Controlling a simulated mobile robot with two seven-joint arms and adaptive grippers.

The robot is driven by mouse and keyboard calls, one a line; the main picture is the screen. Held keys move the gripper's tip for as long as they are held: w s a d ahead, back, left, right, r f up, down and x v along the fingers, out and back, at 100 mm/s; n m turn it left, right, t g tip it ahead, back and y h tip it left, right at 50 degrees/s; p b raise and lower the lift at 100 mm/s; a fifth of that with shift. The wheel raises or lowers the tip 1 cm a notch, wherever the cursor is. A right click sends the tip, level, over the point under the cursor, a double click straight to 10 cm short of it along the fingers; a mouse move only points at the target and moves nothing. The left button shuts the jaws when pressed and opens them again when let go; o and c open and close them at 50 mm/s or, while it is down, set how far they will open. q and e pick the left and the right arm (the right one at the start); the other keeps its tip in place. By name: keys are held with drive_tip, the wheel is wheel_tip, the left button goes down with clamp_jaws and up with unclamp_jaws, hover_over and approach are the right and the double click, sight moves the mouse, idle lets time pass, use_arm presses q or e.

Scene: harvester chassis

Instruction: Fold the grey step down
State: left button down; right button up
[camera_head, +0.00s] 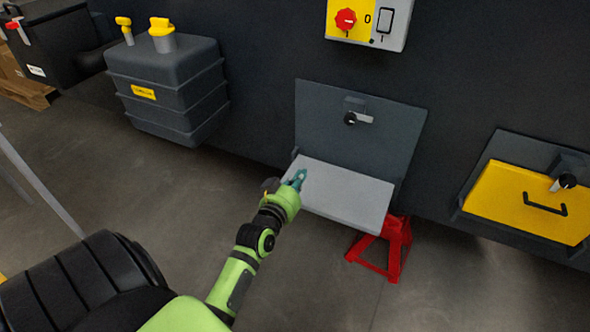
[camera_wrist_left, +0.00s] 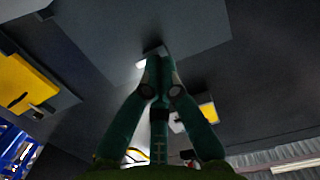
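The light grey step (camera_head: 345,195) sticks out from the lower edge of a dark grey backing plate (camera_head: 355,145) on the chassis wall. It lies folded down, close to level. A latch with a dark knob and pale handle (camera_head: 358,118) sits high on the plate. My left gripper (camera_head: 299,178) is over the step's left end; whether it touches is unclear. In the left wrist view its teal fingers (camera_wrist_left: 158,70) come together at the tips with nothing seen between them. A pale-lit latch (camera_wrist_left: 150,55) shows just behind the tips there. My right gripper is not in view.
A red stand (camera_head: 385,248) is on the floor below the step's right end. A yellow panel with a black handle (camera_head: 530,200) is to the right. A grey tank with yellow caps (camera_head: 168,90) hangs left. A switch box (camera_head: 368,22) is above. The floor in front is clear.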

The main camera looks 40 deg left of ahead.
use_arm(q)
drive_tip(key=w+f, duration=0.2)
drive_tip(key=w+a+f+b, duration=0.1)
drive_tip(key=f, duration=0.1)
drive_tip(key=shift+w+f, duration=0.1)
drive_tip(key=shift+w, duration=0.3)
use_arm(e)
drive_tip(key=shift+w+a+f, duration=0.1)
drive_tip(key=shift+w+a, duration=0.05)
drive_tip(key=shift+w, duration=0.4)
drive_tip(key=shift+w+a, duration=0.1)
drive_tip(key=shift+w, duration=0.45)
use_arm(q)
drive_tip(key=shift+b, duration=0.3)
